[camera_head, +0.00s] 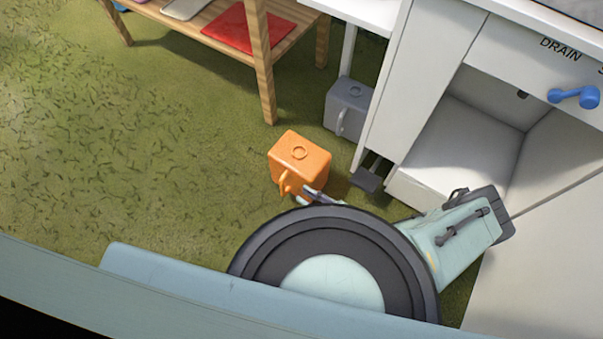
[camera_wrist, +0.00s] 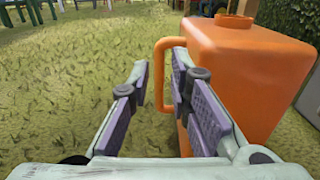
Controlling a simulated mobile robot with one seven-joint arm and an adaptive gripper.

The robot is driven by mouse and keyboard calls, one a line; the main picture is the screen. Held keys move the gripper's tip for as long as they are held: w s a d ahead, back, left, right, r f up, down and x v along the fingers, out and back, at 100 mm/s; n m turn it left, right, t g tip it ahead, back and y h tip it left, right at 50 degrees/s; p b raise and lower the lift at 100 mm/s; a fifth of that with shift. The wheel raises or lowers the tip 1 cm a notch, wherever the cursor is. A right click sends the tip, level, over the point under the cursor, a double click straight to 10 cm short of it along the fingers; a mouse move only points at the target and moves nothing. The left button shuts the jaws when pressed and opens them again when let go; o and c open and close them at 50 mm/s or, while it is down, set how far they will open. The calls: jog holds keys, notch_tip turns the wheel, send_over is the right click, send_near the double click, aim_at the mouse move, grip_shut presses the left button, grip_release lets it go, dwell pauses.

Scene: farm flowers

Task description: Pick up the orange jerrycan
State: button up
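The orange jerrycan (camera_head: 299,158) stands upright on the grass in the head view, its handle on the side near my arm. In the wrist view the jerrycan (camera_wrist: 240,75) fills the right side, with its round cap at the top and its loop handle to the left. My gripper (camera_wrist: 160,78) is open, with purple-padded fingers. The upright bar of the handle shows in the gap between the fingertips; I see no grip on it. In the head view only a bit of my gripper (camera_head: 320,197) shows beside the can; my arm hides the rest.
A grey jerrycan (camera_head: 347,108) stands behind, beside the white cabinet (camera_head: 418,90) on the right. A wooden shelf table (camera_head: 262,85) with a red item stands at the back. A blue tap handle (camera_head: 575,97) sits on the cabinet front. Open grass lies to the left.

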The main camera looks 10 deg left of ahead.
jog(key=b, duration=0.8)
send_near(285, 192)
jog(key=shift+a+f, duration=0.1)
jog(key=shift+a, duration=0.4)
jog(key=shift+w+a+f, duration=0.15)
jog(key=shift+a, duration=0.15)
jog(key=shift+r+b+x, duration=0.25)
jog(key=shift+b+x, duration=0.05)
jog(key=shift+x, duration=0.7)
jog(key=b+x, duration=0.2)
jog(key=x, duration=0.2)
jog(key=shift+a+f, duration=0.1)
jog(key=shift+f, duration=0.05)
jog(key=shift+w+a, duration=0.2)
jog(key=shift+a, duration=0.1)
jog(key=shift+c, duration=0.3)
grip_shut()
jog(key=shift+r, duration=0.25)
